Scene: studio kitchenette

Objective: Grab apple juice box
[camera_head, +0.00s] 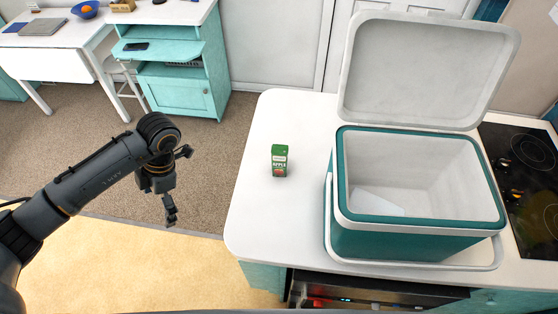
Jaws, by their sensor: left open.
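A small green apple juice box (280,161) stands upright on the white countertop (268,215), left of a cooler. Its front shows the word "APPLE" and a red picture. My left gripper (178,186) is open and empty. It hangs over the floor to the left of the counter, apart from the juice box. My right gripper does not show.
A teal and white cooler (350,233) with its lid (428,70) open stands on the counter and looks nearly empty. A black cooktop (528,180) lies to its right. The counter around the juice box is clear. A desk and a teal cabinet (178,95) stand at the back left.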

